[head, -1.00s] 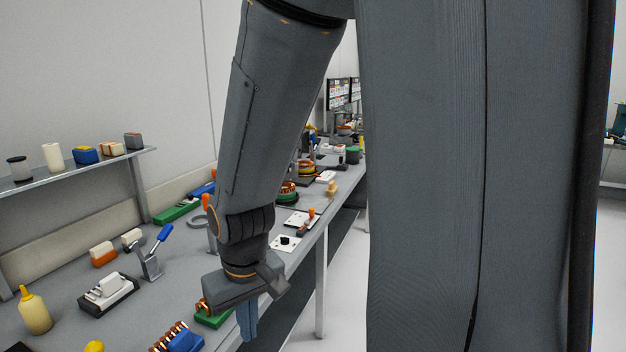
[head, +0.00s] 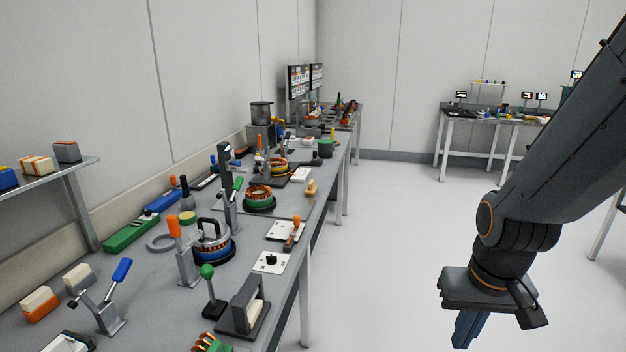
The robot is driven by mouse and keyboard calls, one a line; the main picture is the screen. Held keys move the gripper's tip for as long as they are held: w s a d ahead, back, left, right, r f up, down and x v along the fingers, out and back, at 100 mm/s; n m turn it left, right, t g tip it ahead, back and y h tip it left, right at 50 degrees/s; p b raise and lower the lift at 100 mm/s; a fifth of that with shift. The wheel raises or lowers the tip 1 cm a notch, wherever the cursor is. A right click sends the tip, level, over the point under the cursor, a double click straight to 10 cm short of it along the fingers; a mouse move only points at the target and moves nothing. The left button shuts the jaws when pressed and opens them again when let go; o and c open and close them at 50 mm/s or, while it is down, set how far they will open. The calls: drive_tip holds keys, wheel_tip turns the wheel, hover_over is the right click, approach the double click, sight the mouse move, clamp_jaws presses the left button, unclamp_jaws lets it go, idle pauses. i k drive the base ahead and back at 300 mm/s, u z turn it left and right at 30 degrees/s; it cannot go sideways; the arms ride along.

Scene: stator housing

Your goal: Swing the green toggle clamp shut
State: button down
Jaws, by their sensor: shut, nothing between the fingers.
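The green toggle clamp appears to be the one with a green handle (head: 237,185), on the bench beyond the orange-handled clamp. Its handle leans up and to the right beside a grey upright; its arm and pad are too small to make out, so I cannot tell how far it is swung. My gripper (head: 467,331) is at the lower right, above the floor and well clear of the bench. Its fingers point down, shut and empty.
Nearer on the bench (head: 135,262) stand an orange-handled clamp (head: 187,262), a blue-handled clamp (head: 108,306) and a green-knobbed lever (head: 209,290). A stator housing (head: 213,243) sits by the orange clamp. Open floor (head: 385,240) lies between bench and arm.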

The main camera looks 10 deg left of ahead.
sight(239, 181)
drive_tip(key=z, duration=0.25)
drive_tip(key=i, duration=3.5)
drive_tip(key=u, duration=3.6)
